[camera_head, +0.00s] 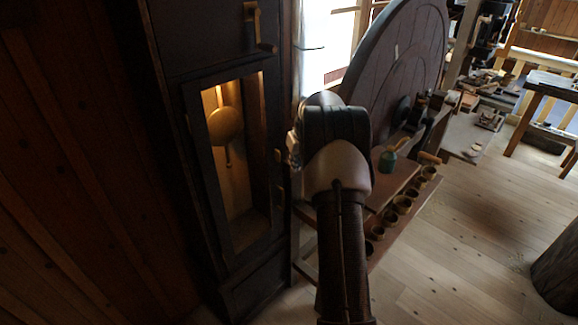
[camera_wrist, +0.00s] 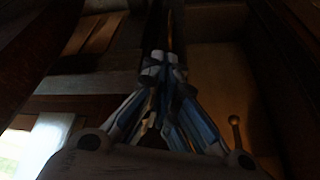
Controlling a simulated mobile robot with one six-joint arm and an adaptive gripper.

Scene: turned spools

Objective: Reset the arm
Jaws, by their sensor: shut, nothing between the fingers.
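My arm rises through the middle of the head view and hides my gripper there. My gripper (camera_wrist: 162,65) shows in the wrist view, with its fingers drawn together at the tips and nothing seen between them. It is in front of the dark wooden clock case (camera_head: 175,85), whose lit window holds a round brass pendulum (camera_head: 226,126). The wrist view is dark. A small knob-ended rod (camera_wrist: 236,135) shows at its lower right, against a brown panel.
A large round wooden wheel (camera_head: 400,50) stands behind my arm. A bench with a green oil can (camera_head: 388,161) and a row of small cups (camera_head: 403,204) is to its right. A dark round block (camera_head: 556,268) sits at the right edge. The plank floor (camera_head: 470,240) between is clear.

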